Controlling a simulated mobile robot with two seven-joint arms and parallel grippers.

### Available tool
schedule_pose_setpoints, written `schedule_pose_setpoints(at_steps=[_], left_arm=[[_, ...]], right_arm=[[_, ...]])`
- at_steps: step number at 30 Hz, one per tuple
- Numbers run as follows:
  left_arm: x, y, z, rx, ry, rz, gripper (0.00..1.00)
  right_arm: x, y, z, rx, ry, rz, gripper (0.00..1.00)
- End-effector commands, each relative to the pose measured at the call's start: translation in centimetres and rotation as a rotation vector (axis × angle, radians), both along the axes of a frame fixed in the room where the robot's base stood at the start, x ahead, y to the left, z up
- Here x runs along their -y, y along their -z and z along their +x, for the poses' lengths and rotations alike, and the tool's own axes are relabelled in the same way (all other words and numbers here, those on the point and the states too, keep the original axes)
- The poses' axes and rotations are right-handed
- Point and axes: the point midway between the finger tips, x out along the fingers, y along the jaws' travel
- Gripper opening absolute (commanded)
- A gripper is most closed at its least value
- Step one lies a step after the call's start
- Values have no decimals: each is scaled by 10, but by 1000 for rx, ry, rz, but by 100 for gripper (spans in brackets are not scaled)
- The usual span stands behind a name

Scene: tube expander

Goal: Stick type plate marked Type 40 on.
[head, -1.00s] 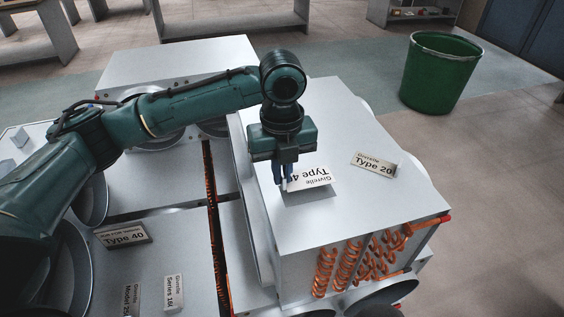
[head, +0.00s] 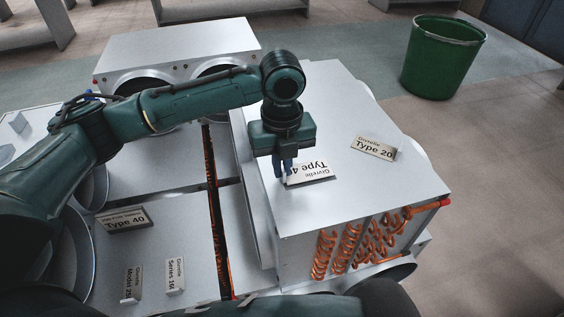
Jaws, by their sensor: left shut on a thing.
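The plate with "Givrelle Type 4" showing (head: 314,174) is upside down to my view, on or just above the white top of the copper-coil unit (head: 345,215). The end of its marking is hidden by the fingers. My left gripper (head: 285,176) points down and is shut on the left edge of this plate. Another plate marked "Type 40" (head: 125,219), with smaller words above, is on the unit at the lower left. My right gripper is not in view; a dark part of my own body shows at the bottom edge.
A "Givrelle Type 20" plate (head: 374,148) lies on the same top, to the right. "Series 16" (head: 175,275) and "Model 25" (head: 132,284) plates lie at the lower left. Copper coils (head: 360,248) line the unit's front. A green bin (head: 441,58) stands on the floor.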

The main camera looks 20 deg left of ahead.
Motion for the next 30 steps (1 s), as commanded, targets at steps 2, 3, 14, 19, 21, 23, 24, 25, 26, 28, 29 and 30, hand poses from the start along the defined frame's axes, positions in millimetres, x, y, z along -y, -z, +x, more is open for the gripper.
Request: schedule_pose_setpoints(at_steps=[2, 3, 14, 19, 21, 23, 24, 25, 26, 28, 29, 30], left_arm=[[0, 1, 0, 0, 0, 0, 0], [0, 1, 0, 0, 0, 0, 0], [0, 7, 0, -1, 0, -1, 0], [0, 9, 0, -1, 0, 0, 0], [0, 9, 0, -1, 0, 0, 0], [0, 9, 0, -1, 0, 0, 0], [0, 9, 0, -1, 0, 0, 0], [0, 9, 0, -1, 0, 0, 0], [0, 9, 0, -1, 0, 0, 0], [0, 10, 0, -1, 0, 0, 0], [0, 10, 0, -1, 0, 0, 0], [0, 10, 0, -1, 0, 0, 0]], right_arm=[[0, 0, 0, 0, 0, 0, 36], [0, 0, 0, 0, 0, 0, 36], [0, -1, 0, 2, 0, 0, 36], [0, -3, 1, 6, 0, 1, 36], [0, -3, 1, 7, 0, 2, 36], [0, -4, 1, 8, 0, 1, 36], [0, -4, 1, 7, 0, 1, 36], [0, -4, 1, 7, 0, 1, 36], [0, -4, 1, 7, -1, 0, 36], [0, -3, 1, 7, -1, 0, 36], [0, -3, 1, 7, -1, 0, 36], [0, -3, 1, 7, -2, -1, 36]])
